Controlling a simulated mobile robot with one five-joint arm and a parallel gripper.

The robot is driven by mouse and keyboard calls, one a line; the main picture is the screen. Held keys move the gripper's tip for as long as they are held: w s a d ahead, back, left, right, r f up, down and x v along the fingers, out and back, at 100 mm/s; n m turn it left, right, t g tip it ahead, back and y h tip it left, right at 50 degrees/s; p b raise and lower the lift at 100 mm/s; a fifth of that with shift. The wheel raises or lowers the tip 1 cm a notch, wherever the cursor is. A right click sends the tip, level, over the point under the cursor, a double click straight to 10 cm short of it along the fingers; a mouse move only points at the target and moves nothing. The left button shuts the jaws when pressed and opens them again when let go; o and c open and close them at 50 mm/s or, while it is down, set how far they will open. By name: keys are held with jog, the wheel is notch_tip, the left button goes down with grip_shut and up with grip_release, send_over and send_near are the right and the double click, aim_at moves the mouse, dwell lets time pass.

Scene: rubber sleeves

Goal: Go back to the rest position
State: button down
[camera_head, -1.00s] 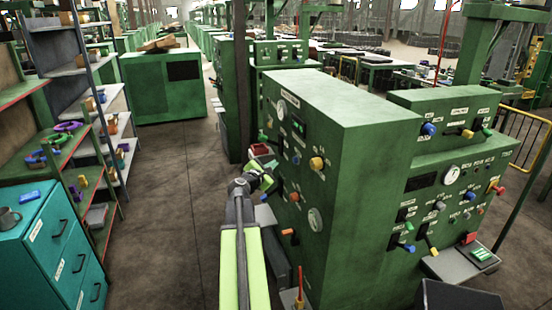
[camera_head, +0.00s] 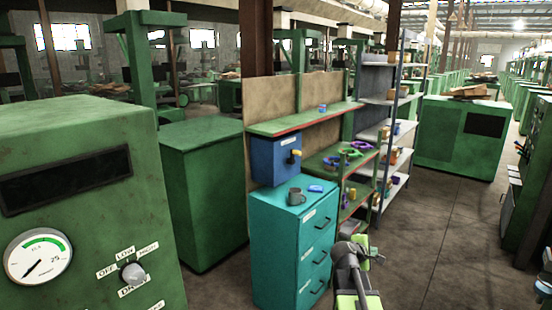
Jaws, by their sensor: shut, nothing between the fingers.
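My arm, grey with lime-green parts, reaches up from the bottom edge, right of centre. My gripper (camera_head: 374,255) is at its far end, small in the picture, over the floor just right of the teal drawer cabinet. It is shut and empty. Its fingertips are hard to make out against the arm. No object is in or touching it that I can see.
The teal drawer cabinet (camera_head: 268,255) bears a grey mug (camera_head: 296,196) and a blue block (camera_head: 316,188). Shelves with coloured rings (camera_head: 352,152) stand behind. A green machine with a gauge (camera_head: 38,255) fills the left. The aisle floor (camera_head: 440,240) at right is clear.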

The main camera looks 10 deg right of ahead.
jog(key=a+f+m+y, duration=0.1)
jog(key=a+f+y, duration=0.15)
jog(key=a, duration=0.55)
jog(key=a+f+m+y, duration=0.1)
jog(key=a+f, duration=0.2)
jog(key=a, duration=0.4)
jog(key=s+a+f+m+g+y, duration=0.3)
jog(key=s+a+m, duration=0.1)
jog(key=s+a, duration=0.3)
jog(key=s+a+f+m+g+y, duration=0.3)
jog(key=s+a+m, duration=0.2)
jog(key=a, duration=0.6)
jog(key=shift+s+a+f+m+g+y, duration=0.3)
jog(key=shift+s+a+f+y, duration=0.05)
jog(key=shift+s, duration=0.6)
